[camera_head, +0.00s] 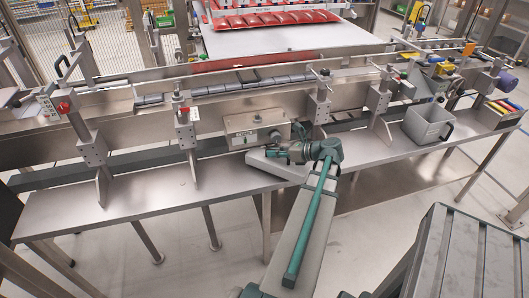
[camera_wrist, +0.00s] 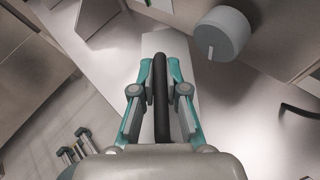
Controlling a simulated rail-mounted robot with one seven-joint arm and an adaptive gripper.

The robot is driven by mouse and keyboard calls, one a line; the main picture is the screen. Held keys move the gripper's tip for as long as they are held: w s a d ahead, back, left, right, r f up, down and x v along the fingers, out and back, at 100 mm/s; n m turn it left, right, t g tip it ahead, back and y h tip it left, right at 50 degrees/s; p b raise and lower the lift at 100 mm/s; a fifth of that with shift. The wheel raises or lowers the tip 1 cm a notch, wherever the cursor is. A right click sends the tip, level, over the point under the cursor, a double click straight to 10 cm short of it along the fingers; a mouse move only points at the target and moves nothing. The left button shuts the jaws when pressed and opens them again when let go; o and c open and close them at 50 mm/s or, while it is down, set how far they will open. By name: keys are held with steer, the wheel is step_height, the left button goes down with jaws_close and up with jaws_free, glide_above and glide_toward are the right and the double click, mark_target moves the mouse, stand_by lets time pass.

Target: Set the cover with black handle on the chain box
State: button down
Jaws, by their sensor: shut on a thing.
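The cover (camera_wrist: 168,42) is a long, pale grey plate with a black bar handle (camera_wrist: 160,112). My gripper (camera_wrist: 160,78) is shut on this handle, with one finger on each side of it. In the head view the cover (camera_head: 268,165) shows as a pale plate under my gripper (camera_head: 279,152), low in front of the steel machine. My gripper and arm hide part of it. I cannot tell whether it touches the steel shelf or hangs just above it. I cannot tell for certain which part of the machine is the chain box.
A steel box with a small panel (camera_head: 246,132) stands right behind my gripper. The conveyor (camera_head: 225,88) runs across behind it, with upright clamp posts (camera_head: 185,125) in front. A grey bin (camera_head: 424,121) stands at right. The shelf (camera_head: 130,195) is clear at left.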

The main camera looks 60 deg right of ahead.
mark_target(265, 156)
steer(key=shift+w+a, duration=0.1)
steer(key=shift+w, duration=0.35)
steer(key=w, duration=0.3)
steer(key=shift+w+a, duration=0.3)
steer(key=shift+s+f, duration=0.15)
steer(key=shift+f, duration=0.6)
steer(key=shift+f, duration=0.1)
steer(key=c, duration=1.2)
jaws_free()
